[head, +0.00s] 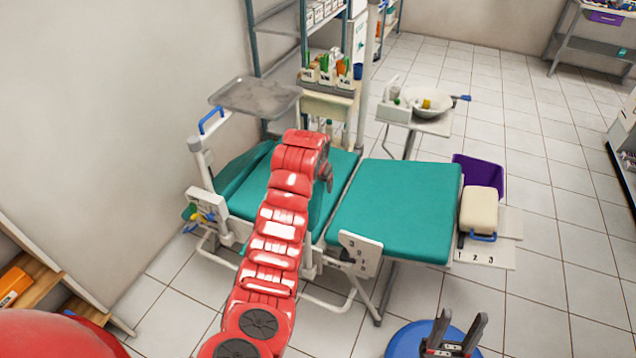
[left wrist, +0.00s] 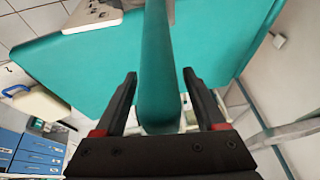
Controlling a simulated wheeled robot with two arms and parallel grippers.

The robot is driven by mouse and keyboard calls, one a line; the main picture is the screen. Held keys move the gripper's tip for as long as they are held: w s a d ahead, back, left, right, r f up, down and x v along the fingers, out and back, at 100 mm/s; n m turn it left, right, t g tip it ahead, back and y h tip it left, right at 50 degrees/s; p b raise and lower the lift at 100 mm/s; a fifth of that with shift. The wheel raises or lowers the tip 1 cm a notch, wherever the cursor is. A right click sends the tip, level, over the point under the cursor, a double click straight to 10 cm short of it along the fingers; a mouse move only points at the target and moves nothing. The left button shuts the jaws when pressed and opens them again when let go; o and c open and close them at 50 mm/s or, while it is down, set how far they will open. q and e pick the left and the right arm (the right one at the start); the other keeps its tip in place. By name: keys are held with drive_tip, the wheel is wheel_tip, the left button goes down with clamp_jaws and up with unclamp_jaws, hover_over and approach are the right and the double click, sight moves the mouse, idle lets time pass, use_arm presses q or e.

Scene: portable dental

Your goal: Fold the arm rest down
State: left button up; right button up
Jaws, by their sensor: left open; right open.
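The arm rest (left wrist: 158,85) is a narrow teal pad in the left wrist view. It stands between the two fingers of my left gripper (left wrist: 159,74), with a gap visible on each side. In the head view my red left arm reaches over the chair and hides most of the arm rest. The left gripper (head: 326,178) shows there as a small dark shape over the chair. The teal dental chair (head: 395,205) has a flat seat section and a back section on a white frame. My right gripper (head: 455,335) is open and empty at the bottom of the head view.
A grey tray (head: 255,95) stands behind the chair on the left. A basin (head: 428,102) on a stand is behind it. A purple bin (head: 478,170) and a cream cushion (head: 479,208) are at the right. A blue round stool (head: 415,342) lies below the right gripper. Floor at right is clear.

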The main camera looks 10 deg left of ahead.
use_arm(q)
clamp_jaws()
idle(1.3)
